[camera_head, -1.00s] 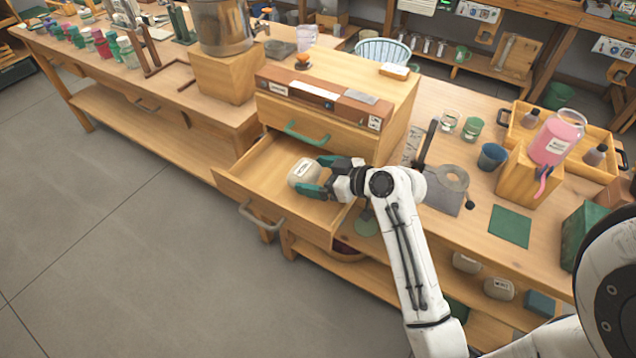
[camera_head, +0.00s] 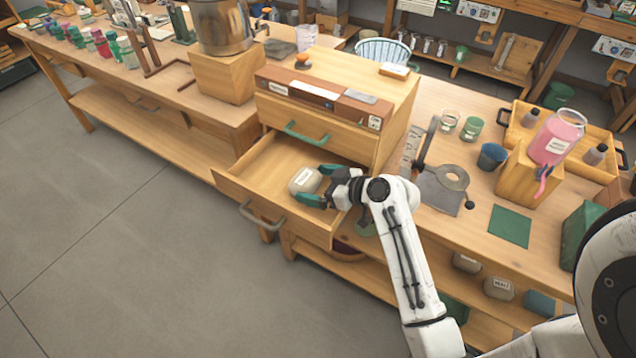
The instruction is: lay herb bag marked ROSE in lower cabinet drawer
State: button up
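A pale beige bag (camera_head: 301,184) with a white label is in my gripper (camera_head: 318,185), between its two green fingertips. The label is too small to read. The lower cabinet drawer (camera_head: 254,170) is pulled out and its light wooden floor looks otherwise empty. My gripper reaches in from the right and holds the bag inside the drawer's outline. I cannot tell whether the bag touches the drawer floor. My gripper and forearm hide the drawer's right part.
The upper drawer with a green handle (camera_head: 306,135) is closed above the open one. The lower drawer's grey handle (camera_head: 262,216) faces the floor side. More bags, one pale (camera_head: 499,287), lie on the shelf under the bench. Clear floor is at left.

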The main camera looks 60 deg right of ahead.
jog(key=shift+r, duration=0.15)
jog(key=v, duration=1.2)
dwell(1.0)
